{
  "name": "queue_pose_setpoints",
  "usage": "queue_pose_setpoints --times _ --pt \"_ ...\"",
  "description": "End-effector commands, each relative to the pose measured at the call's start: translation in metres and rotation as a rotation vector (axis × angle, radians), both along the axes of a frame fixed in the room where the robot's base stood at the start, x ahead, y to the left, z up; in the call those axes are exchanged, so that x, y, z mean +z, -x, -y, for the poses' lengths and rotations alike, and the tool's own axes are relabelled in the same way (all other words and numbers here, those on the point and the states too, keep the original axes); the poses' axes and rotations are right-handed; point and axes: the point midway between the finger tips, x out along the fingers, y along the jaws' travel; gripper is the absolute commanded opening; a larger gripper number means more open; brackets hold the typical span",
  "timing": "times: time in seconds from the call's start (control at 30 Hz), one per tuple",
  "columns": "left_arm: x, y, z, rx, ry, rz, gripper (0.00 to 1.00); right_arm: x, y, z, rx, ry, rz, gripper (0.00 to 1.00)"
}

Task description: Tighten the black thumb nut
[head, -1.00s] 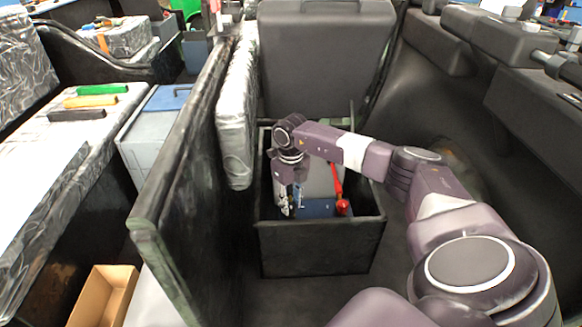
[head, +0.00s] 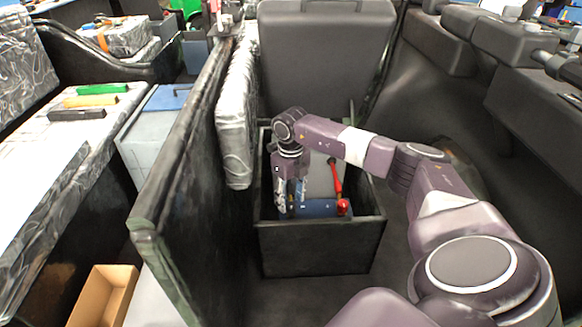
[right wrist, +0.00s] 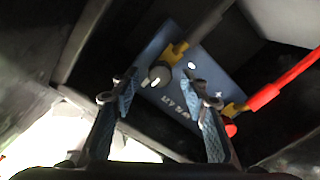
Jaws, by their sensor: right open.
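The black thumb nut (right wrist: 159,77) shows in the right wrist view as a small round dark knob beside a yellow fitting (right wrist: 177,52). It stands on a dark blue block (right wrist: 172,98) inside an open black box. My right gripper (right wrist: 158,88) is open, with one blue-padded finger on each side of the nut in this picture. I cannot tell how far above the nut the fingertips are. In the head view, my right gripper (head: 290,212) reaches down into the box, and the nut cannot be made out there. My left gripper is not in view.
The black box (head: 316,248) has upright walls close around my gripper. A red rod-like part (head: 335,178) with a red end lies at the block's right side. A tall dark panel (head: 185,190) stands left of the box, and a grey backrest (head: 325,60) behind it.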

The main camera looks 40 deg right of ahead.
Motion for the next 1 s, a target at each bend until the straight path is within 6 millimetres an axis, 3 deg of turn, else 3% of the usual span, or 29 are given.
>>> queue_pose_setpoints --times 0.3,0.5,1.0 --pt "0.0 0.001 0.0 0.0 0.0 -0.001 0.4 0.069 -0.001 0.001 -0.001 0.001 0.006 0.41" --pt "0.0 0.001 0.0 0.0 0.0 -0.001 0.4 0.095 -0.001 0.001 -0.001 0.0 0.004 0.41" --pt "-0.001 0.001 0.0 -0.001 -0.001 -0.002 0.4 0.102 0.0 0.001 -0.001 0.001 0.001 0.41"
